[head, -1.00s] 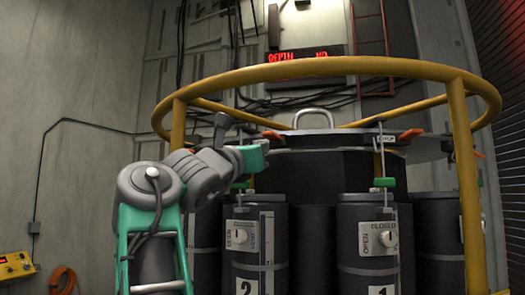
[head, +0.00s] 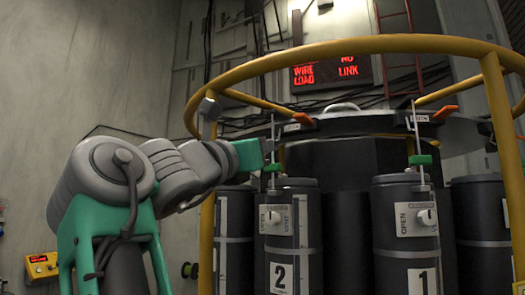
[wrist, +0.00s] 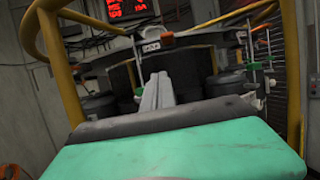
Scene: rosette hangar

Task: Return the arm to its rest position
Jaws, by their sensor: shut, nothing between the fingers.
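My arm, grey with green parts, rises at the left of the head view and bends right toward the yellow ring rail. Its green end with my gripper (head: 270,147) is close to the rail's left side, in front of the dark vessel; whether it touches anything cannot be told there. In the wrist view the two grey fingers of my gripper (wrist: 157,90) lie together, shut and empty, pointing toward the vessel. The green housing fills the bottom of that view.
A yellow ring rail (head: 365,45) on posts surrounds a dark lidded vessel (head: 345,160). Dark canisters marked 2 (head: 290,235) and 1 (head: 410,235) stand in front. A red-lettered display (head: 330,70) hangs behind. A yellow box (head: 42,266) is at lower left.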

